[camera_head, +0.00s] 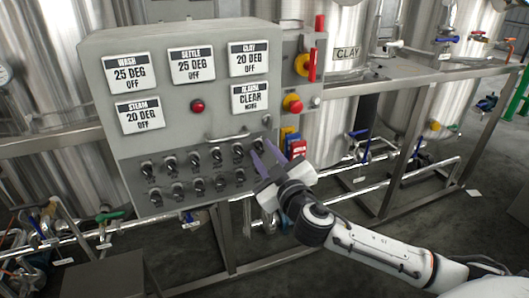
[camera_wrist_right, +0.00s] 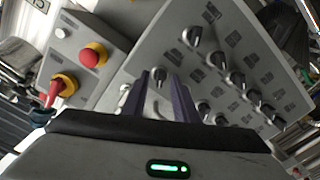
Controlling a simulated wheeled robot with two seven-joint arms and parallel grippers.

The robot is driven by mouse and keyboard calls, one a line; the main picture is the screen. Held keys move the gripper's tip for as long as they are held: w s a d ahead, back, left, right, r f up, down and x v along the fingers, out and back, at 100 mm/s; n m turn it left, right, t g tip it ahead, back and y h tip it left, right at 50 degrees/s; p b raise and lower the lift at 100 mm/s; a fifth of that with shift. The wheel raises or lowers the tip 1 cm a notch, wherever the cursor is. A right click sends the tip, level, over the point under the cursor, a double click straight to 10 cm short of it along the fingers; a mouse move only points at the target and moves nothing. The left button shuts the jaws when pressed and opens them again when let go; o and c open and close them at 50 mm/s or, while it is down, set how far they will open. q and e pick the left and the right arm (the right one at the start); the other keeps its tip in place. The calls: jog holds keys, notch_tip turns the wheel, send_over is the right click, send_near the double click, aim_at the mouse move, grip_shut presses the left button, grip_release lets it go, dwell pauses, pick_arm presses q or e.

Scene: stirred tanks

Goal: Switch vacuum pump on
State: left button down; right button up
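The grey control panel (camera_head: 185,110) carries two rows of black-and-silver rotary knobs; their small labels are too small to read, so I cannot tell which one is marked vacuum pump. My right gripper (camera_head: 264,155) is at the right end of the knob rows, its dark purple fingers pointing at the panel. In the wrist view the right gripper (camera_wrist_right: 161,95) is open, with one knob (camera_wrist_right: 158,78) showing between its two fingers. Contact with the knob cannot be made out. My left gripper is not in view.
A red-and-yellow emergency button (camera_head: 293,103) and a red-yellow rotary switch (camera_head: 304,65) sit on a narrow box right of the panel. A metal handle (camera_head: 240,135) and a red lamp (camera_head: 197,105) are above the knobs. Steel tanks and pipes stand behind.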

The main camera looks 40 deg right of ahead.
jog(key=shift+c, duration=0.3)
grip_shut()
jog(key=shift+f+m, duration=0.15)
jog(key=shift+m, duration=0.15)
jog(key=shift+m+b, duration=0.8)
jog(key=shift+m, duration=0.1)
jog(key=m, duration=0.2)
jog(key=shift+m, duration=0.4)
jog(key=m, duration=0.3)
jog(key=shift+m+p, duration=0.75)
jog(key=shift+m, duration=1.25)
